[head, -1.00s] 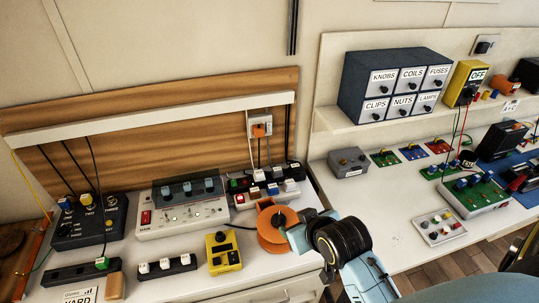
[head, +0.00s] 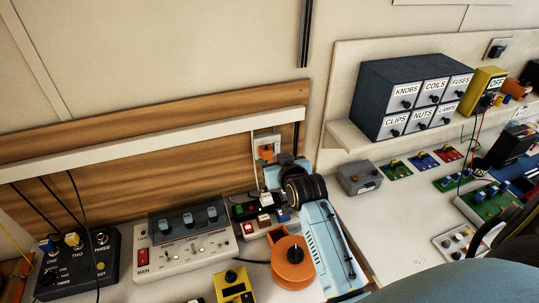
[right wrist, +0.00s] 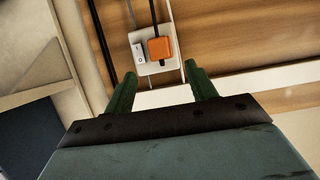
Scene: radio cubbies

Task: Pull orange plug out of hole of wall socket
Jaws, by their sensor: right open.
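The orange plug (head: 265,153) sits in the white wall socket (head: 269,139) on the wooden back panel. In the right wrist view the orange plug (right wrist: 160,48) shows whole on the socket plate (right wrist: 138,39), beside a small rocker switch. My right gripper (right wrist: 163,82) is open and empty there, its two green fingers apart, with the plug beyond the tips and roughly between them. In the head view my right gripper (head: 279,169) is close to the socket, just right of and below the plug; its fingertips are hard to make out. My left gripper is not in view.
Below the socket stand a power strip with coloured plugs (head: 262,206), an orange spool (head: 293,263) and a grey-white control box (head: 180,240). A white rail (head: 150,145) runs along the panel left of the socket. A shelf with a drawer cabinet (head: 385,95) is at right.

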